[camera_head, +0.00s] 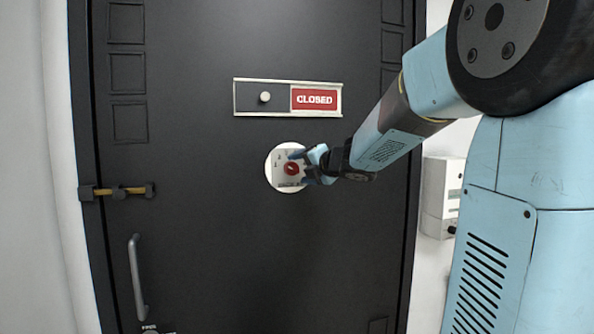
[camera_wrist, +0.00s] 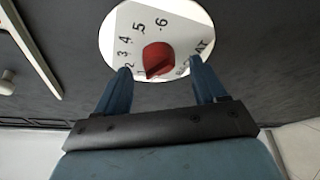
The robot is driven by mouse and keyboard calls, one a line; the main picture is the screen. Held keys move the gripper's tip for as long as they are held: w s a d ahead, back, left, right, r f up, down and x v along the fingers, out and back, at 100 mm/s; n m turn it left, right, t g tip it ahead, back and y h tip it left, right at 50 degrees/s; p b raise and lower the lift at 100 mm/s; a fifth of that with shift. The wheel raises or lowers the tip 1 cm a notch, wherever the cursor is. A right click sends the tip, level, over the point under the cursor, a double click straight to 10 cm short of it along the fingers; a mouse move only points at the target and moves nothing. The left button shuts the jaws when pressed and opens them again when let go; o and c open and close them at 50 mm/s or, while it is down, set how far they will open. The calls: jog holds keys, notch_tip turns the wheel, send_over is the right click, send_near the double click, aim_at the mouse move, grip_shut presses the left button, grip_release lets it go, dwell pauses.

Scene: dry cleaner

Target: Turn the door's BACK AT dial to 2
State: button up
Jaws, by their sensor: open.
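The BACK AT dial is a white round plate (camera_head: 276,160) on the dark door with a red knob (camera_head: 291,168) at its middle. In the wrist view, the plate (camera_wrist: 185,20) carries black numbers 1 to 6 and partly hidden lettering. The red knob (camera_wrist: 158,57) has a ridge that seems to point towards the 1, at lower left; the exact setting is hard to tell. My gripper (camera_head: 304,167) is at the dial, coming from the right. In the wrist view, its open fingers (camera_wrist: 160,67) are either side of the knob, apart from it, and cover part of the lettering.
A sliding sign (camera_head: 315,99) reading CLOSED, with a pale knob (camera_head: 265,97), is just above the dial. A brass latch (camera_head: 122,191) and a metal handle (camera_head: 137,278) are at the door's left. A pale wall box (camera_head: 440,195) is right of the door.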

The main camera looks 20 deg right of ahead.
jog(key=v, duration=1.1)
jog(key=shift+f, duration=0.1)
